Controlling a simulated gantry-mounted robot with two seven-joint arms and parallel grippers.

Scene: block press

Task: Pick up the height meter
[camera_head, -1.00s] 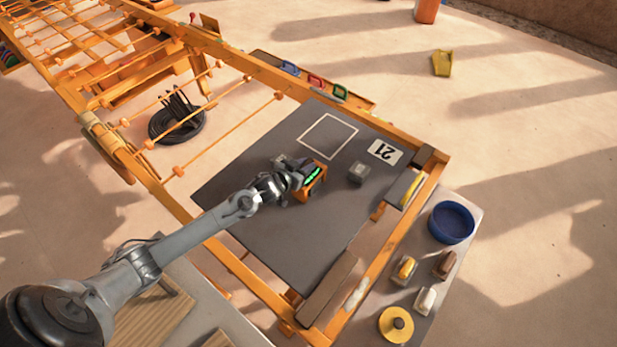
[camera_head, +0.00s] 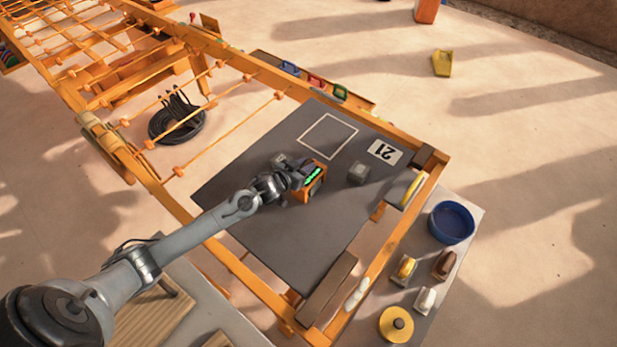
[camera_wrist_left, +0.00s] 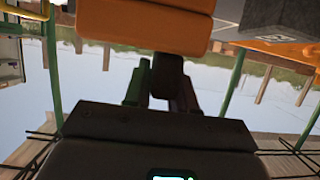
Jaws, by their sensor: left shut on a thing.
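The height meter (camera_head: 311,186) is an orange, boxy device with a dark top and a lit green readout. An orange body (camera_wrist_left: 140,28) shows at the top of the left wrist view, beyond the dark fingers. My right gripper is not in view.
A small grey block (camera_head: 358,173) sits right of the meter, near a white card marked 21 (camera_head: 385,151). An orange frame (camera_head: 436,180) surrounds the plate. A blue bowl (camera_head: 451,223) and a yellow disc (camera_head: 396,325) stand at the right. The plate's front part is clear.

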